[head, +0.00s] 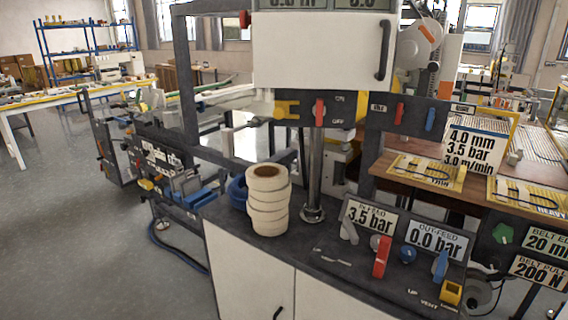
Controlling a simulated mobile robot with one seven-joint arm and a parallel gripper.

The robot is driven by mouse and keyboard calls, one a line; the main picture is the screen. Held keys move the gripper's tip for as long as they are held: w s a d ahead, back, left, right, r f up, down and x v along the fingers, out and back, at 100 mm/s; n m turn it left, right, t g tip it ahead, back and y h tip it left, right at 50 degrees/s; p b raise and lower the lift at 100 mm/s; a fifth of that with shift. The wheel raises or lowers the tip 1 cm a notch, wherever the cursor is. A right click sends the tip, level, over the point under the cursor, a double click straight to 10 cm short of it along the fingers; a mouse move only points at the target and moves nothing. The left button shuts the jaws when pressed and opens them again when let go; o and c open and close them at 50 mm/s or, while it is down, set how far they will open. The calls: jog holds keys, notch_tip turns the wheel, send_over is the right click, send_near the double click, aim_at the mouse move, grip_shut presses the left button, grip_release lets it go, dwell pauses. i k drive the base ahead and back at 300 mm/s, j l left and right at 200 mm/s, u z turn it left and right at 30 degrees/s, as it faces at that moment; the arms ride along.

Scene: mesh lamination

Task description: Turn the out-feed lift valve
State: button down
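The out-feed sign (436,240) stands on the dark sloped panel at the lower right and reads OUT-FEED 0.0 bar. A blue lever (440,265) stands nearly upright in front of it, close to small UP, VENT and DOWN lettering. A round blue knob (407,254) is to its left. The in-feed sign (370,217) reads 3.5 bar, with a red lever (382,257) and a pale lever (349,230) nearby. No lever is plainly labelled as the lift valve. My gripper is not in view.
A stack of cream rolls (267,200) stands on the dark counter left of the panel. A yellow block (451,292) sits below the blue lever. A chrome column (314,170) rises behind. A wooden shelf (480,186) overhangs at right. Open floor (60,240) lies left.

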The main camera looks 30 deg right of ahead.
aim_at(439, 266)
jog(key=z, duration=1.8)
